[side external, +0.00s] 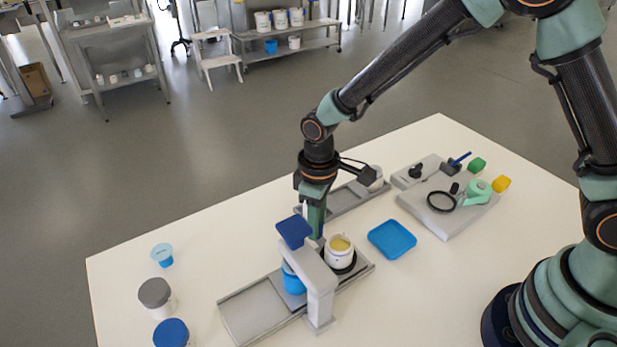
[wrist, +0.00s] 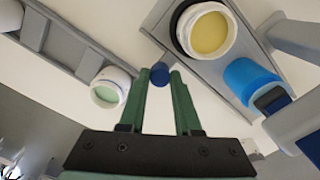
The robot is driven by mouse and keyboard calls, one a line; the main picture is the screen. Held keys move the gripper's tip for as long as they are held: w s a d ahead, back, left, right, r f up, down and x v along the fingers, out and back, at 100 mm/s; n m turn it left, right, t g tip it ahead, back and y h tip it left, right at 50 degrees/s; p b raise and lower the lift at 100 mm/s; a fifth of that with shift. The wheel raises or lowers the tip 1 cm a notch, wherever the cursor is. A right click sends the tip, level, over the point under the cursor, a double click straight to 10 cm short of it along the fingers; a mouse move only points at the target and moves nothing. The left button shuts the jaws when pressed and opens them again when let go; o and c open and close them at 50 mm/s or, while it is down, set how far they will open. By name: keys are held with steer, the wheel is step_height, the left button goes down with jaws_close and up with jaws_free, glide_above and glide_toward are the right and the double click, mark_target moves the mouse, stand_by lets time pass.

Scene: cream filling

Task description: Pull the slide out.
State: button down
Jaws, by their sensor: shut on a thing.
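The grey slide (side external: 255,310) lies in a long tray-like rail under a grey arch (side external: 318,285) with a blue square top. A white jar of yellow cream (side external: 340,252) stands in a black ring on its far part, also seen in the wrist view (wrist: 207,33). A blue cup (side external: 293,281) stands under the arch. My gripper (side external: 316,232) points down at the slide's far side, behind the arch. In the wrist view my gripper (wrist: 160,78) has its green fingers shut on a small blue knob (wrist: 160,73) beside the slide's edge.
A second grey rail (side external: 345,201) with a white jar (wrist: 110,88) of pale green filling lies behind. A blue tray (side external: 392,239) and a grey board (side external: 450,205) with tools are at right. Several lidded jars and a cup (side external: 162,254) stand at left.

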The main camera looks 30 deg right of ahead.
steer(key=shift+d, duration=0.25)
steer(key=c, duration=0.6)
jaws_free()
steer(key=shift+r, duration=0.1)
step_height(320, 180, up, 12)
